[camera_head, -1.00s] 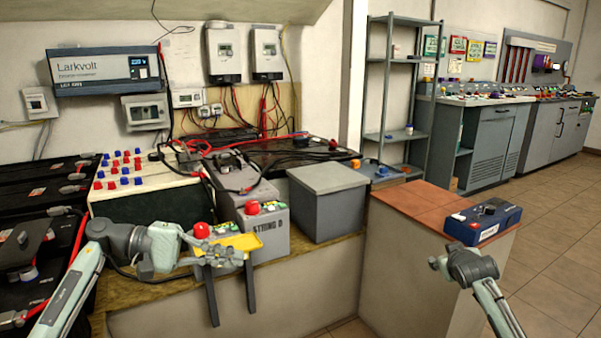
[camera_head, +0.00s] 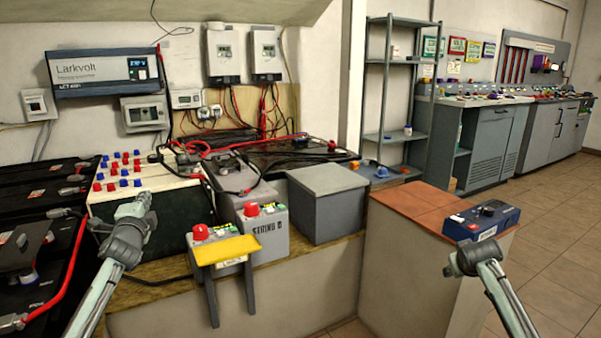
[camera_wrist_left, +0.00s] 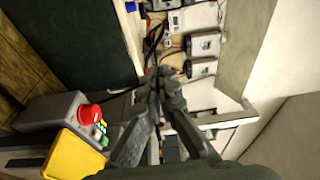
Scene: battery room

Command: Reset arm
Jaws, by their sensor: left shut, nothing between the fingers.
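My left arm reaches in from the left of the head view. Its gripper (camera_head: 146,196) points away from the camera, in front of the white-topped battery with red and blue caps (camera_head: 125,168). In the left wrist view the dark fingers (camera_wrist_left: 166,76) are together with nothing between them. They are apart from the grey unit with a red knob (camera_wrist_left: 88,114) and yellow plate (camera_wrist_left: 72,157).
A blue device (camera_head: 482,221) lies on the counter (camera_head: 412,207). Red cables and dark batteries crowd the left.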

